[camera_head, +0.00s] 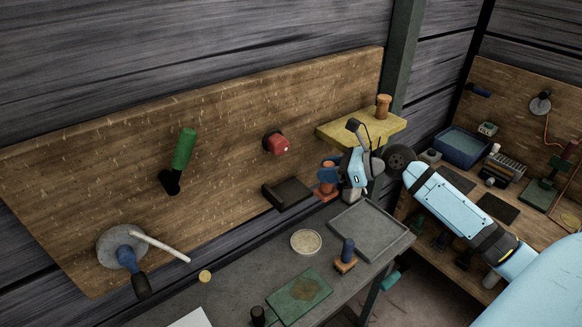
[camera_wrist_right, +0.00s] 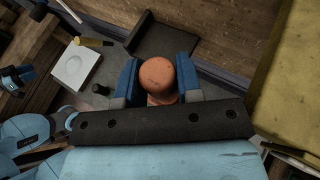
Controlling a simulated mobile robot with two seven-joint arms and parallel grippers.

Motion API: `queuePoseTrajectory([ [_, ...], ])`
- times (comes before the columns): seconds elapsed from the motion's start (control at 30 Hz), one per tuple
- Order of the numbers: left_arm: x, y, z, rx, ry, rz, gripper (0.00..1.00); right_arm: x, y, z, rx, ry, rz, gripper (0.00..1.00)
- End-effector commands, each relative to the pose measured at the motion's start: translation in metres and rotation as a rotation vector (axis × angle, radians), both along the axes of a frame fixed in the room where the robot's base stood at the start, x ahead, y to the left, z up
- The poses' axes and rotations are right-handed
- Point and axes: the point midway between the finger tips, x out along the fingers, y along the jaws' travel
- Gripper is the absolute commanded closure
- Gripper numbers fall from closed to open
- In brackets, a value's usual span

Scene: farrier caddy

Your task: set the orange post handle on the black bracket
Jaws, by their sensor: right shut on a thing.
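The orange post handle (camera_wrist_right: 157,75) is between the blue finger pads of my right gripper (camera_wrist_right: 158,88), which is shut on it. In the head view my right gripper (camera_head: 335,172) holds the orange handle (camera_head: 327,188) in front of the wooden board, to the right of the black bracket. The black bracket (camera_head: 288,193) sticks out low on the board as a small ledge. In the right wrist view the bracket (camera_wrist_right: 165,42) shows bare, beyond the handle. The handle's lower end is mostly hidden by the gripper.
A yellow shelf (camera_head: 362,130) bearing a wooden peg (camera_head: 383,106) is close by my right gripper. A red knob (camera_head: 276,143) and a green handle (camera_head: 184,149) are on the board. Below, the grey bench holds a tray (camera_head: 369,232), a round dish (camera_head: 306,242) and a green plate (camera_head: 299,296).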

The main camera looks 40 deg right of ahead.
Motion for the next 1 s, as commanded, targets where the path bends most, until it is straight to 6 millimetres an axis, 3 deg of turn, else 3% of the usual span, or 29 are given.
queuePoseTrajectory([
  [0.2, 0.0, 0.004, 0.007, 0.005, -0.001, 0.006, 0.57, 0.038, 0.027, 0.003, 0.002, -0.002, 0.0, 1.0],
  [0.43, -0.001, 0.004, 0.008, 0.005, 0.003, 0.007, 0.57, 0.054, 0.039, 0.002, 0.0, -0.003, 0.001, 1.0],
  [0.63, -0.002, 0.003, 0.013, 0.004, 0.004, 0.008, 0.57, 0.081, 0.058, 0.003, 0.0, -0.004, 0.001, 1.0],
  [0.73, -0.003, 0.003, 0.013, 0.003, 0.003, 0.008, 0.57, 0.078, 0.056, -0.013, 0.0, 0.002, 0.0, 1.0],
  [1.0, -0.002, 0.003, 0.014, 0.003, 0.002, 0.008, 0.57, 0.078, 0.056, -0.015, -0.001, -0.001, -0.001, 1.0],
])
